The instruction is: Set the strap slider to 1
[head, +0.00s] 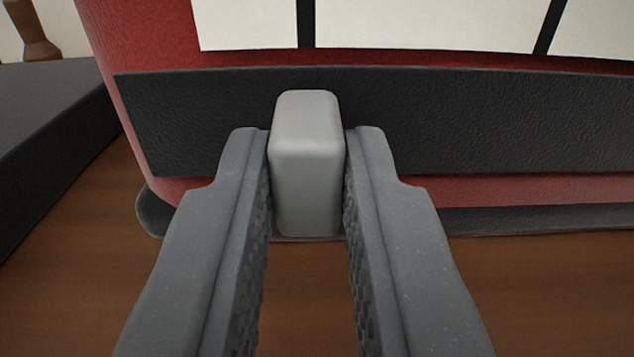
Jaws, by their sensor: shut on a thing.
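The strap slider (308,160) is a light grey rounded block standing out from a black textured strap (480,120). It sits toward the strap's left end in the picture. The strap runs across the front of a red body (110,45). My gripper (308,150) is shut on the slider, with one grey finger against each side. The scale markings and any number are not readable here. The strap's right end is outside the view.
White panels (420,22) split by black bars sit on the red body above the strap. A dark grey box-like thing (50,120) stands at the left. Brown wooden surface (540,290) lies below, clear in front. A brown wooden piece (32,30) shows at the top left.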

